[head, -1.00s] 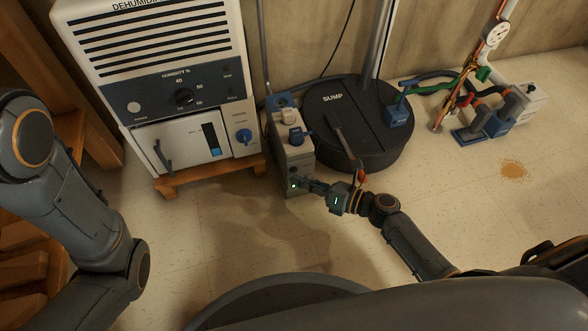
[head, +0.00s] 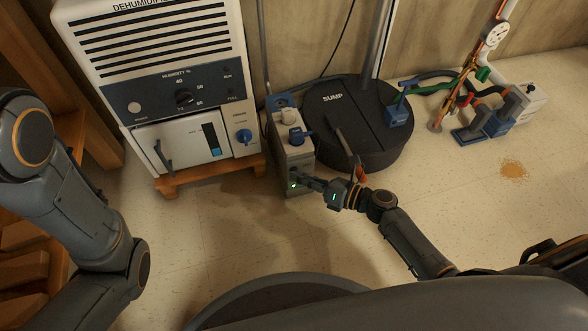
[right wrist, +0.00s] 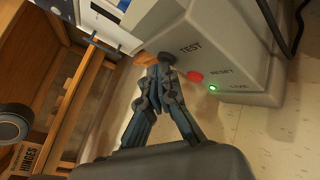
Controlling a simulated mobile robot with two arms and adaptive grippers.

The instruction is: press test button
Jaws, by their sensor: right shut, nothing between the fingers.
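A grey outlet box (head: 293,157) stands on the floor beside the sump. In the right wrist view its face (right wrist: 232,68) carries the word TEST, a red button marked RESET (right wrist: 195,76) and a lit green light marked LIVE (right wrist: 212,88). A dark button (right wrist: 167,58) beside the word TEST is partly hidden by my fingertips. My right gripper (right wrist: 158,68) is shut and empty, with its tips at this button; I cannot tell whether they touch it. In the head view the right gripper (head: 305,183) reaches the box's lower front from the right. My left gripper is out of view.
A white dehumidifier (head: 155,90) on a wooden stand (head: 210,177) is left of the box. The black sump lid (head: 375,140) is close on its right, with pipes and hoses beyond. Wooden shelving (head: 70,150) is at far left. Floor in front is clear.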

